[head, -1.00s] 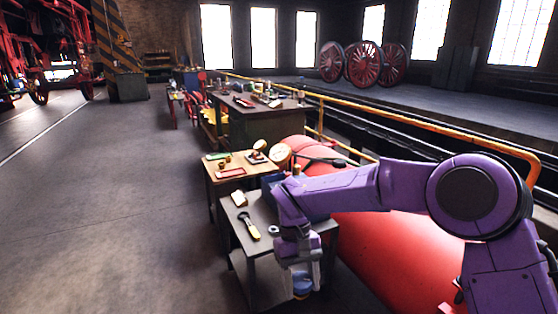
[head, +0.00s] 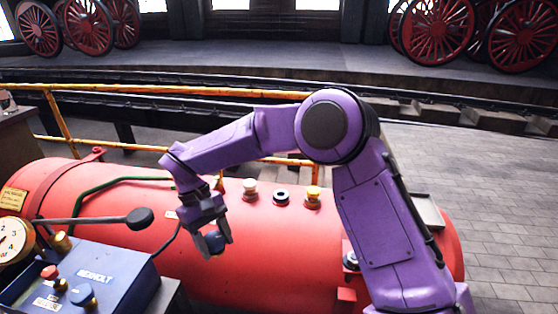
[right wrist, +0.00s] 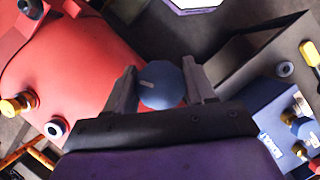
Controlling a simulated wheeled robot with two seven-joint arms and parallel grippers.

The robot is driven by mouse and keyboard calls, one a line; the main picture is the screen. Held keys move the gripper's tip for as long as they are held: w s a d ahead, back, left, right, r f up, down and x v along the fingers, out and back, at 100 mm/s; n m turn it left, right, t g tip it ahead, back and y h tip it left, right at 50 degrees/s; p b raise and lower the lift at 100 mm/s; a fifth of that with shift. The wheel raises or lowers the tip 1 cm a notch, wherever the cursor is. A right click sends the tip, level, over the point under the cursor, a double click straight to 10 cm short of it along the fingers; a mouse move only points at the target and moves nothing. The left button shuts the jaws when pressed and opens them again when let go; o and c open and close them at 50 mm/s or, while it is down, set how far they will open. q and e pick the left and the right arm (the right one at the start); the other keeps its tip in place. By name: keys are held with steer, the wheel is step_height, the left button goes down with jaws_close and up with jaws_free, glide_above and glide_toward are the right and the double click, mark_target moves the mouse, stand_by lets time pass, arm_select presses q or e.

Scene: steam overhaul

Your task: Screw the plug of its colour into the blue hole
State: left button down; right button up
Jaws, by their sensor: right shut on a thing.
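My right gripper (head: 216,250) is shut on a blue plug (head: 213,242), held in front of the red boiler (head: 290,255). In the right wrist view the round blue plug (right wrist: 161,86) sits between the two fingertips (right wrist: 160,88). An open hole (head: 281,196) with a pale rim and dark middle is on top of the boiler, right of the gripper and apart from it. It also shows in the right wrist view (right wrist: 56,128). A whitish plug (head: 249,188) and a yellow plug (head: 313,195) stand on either side of the hole. My left gripper is not in view.
A blue box (head: 85,280) with several coloured knobs stands at the lower left, beside a gauge (head: 14,238). A black-knobbed lever (head: 139,218) reaches toward the boiler. A yellow railing (head: 58,120) runs behind the boiler. Paved floor (head: 490,200) is clear at right.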

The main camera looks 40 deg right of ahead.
steer(key=w+d+f+n+t+h, duration=0.2)
steer(key=w+d+n+t+h, duration=0.2)
steer(key=w+d+n, duration=1.05)
steer(key=w+d+f+n+t+y, duration=0.1)
steer(key=d+n+t, duration=0.1)
steer(key=d+n, duration=0.7)
steer(key=w+d+f+n+t+y, duration=0.1)
steer(key=d+f+n+t+y, duration=0.15)
steer(key=d+n, duration=0.7)
steer(key=shift+s+d+f+m+h+b, duration=0.15)
steer(key=shift+d+f+m+b, duration=0.25)
steer(key=shift+f, duration=0.3)
steer(key=shift+w+d+f+m+h+b, duration=0.15)
steer(key=shift+d+f+m+b, duration=0.1)
steer(key=shift+f+m, duration=0.3)
steer(key=shift+s+d+f+m+h+b, duration=0.15)
steer(key=shift+d+f+m+b, duration=0.15)
steer(key=shift+f, duration=0.5)
steer(key=shift+f+b, duration=0.15)
steer(key=shift+b, duration=0.25)
steer(key=shift+b, duration=0.3)
